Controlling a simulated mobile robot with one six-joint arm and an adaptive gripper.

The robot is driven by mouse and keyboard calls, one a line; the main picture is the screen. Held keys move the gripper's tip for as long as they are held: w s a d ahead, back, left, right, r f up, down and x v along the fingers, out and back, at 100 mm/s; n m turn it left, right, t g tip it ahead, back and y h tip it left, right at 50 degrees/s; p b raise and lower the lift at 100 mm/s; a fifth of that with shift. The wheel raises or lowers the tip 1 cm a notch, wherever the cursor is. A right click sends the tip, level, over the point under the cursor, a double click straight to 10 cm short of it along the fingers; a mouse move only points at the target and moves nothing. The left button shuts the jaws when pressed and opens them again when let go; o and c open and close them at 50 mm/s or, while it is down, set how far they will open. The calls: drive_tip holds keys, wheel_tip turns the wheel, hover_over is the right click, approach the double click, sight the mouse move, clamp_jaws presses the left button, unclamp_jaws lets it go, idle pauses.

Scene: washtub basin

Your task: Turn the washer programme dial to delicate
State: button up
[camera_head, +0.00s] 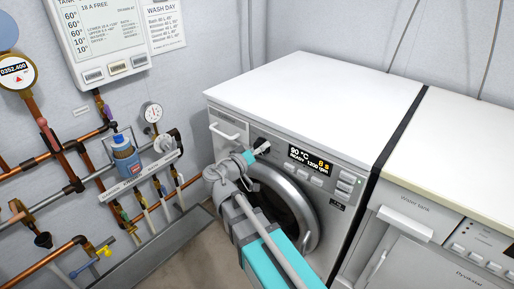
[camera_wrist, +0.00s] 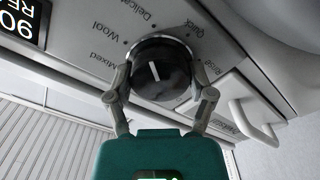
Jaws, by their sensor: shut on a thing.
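The programme dial (camera_wrist: 160,72) is a round black knob with a white pointer line and a silvery ring, on the washer's front panel. In the wrist view the pointer aims up and slightly left, toward the Wool and Delicate side; I cannot tell exactly which mark it meets. The labels Mixed, Wool, Delicate, Quick and Rinse appear upside down around it. My gripper (camera_wrist: 160,84) is shut on the dial, one finger on each side. In the head view my gripper (camera_head: 256,151) reaches the washer (camera_head: 310,85) panel and largely hides the dial.
The washer's display (camera_head: 311,161) reads 90 °C, READY, 1200 rpm. Buttons lie beside and below it, and the round door (camera_head: 311,225) is below. A dryer (camera_head: 430,215) stands at right. Pipes, gauges and a blue bottle (camera_head: 125,158) fill the left wall.

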drive_tip(key=shift+w+m, duration=0.1)
drive_tip(key=shift+m, duration=0.4)
drive_tip(key=o, duration=1.1)
drive_tip(key=v, duration=1.2)
idle(0.4)
